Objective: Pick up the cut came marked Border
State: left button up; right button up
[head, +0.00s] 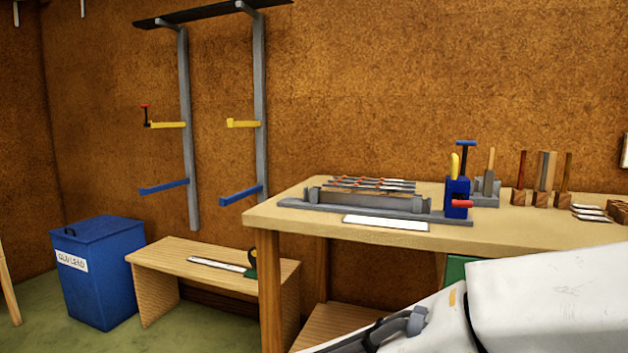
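I cannot make out any came marked Border; no such label is readable. Several thin grey strips with red marks (372,184) lie side by side over a grey fixture (300,204) on the workbench. A flat white strip (385,222) lies in front of the fixture, near the bench's front edge. Several short pale pieces (590,212) lie at the bench's right side. My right gripper (395,327) shows in part at the bottom, below the bench top and apart from these pieces; its fingers are unclear. My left gripper is not in view.
Upright tools in wooden blocks (545,180) stand behind. A low bench (180,258) holds a long ruler-like strip (218,264). A blue bin (98,280) and wall rack (186,100) are left.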

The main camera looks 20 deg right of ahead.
aim_at(344, 178)
jog(key=u, duration=0.25)
jog(key=i, duration=0.7)
jog(key=z, duration=0.65)
jog(key=i, duration=0.5)
jog(key=z, duration=0.55)
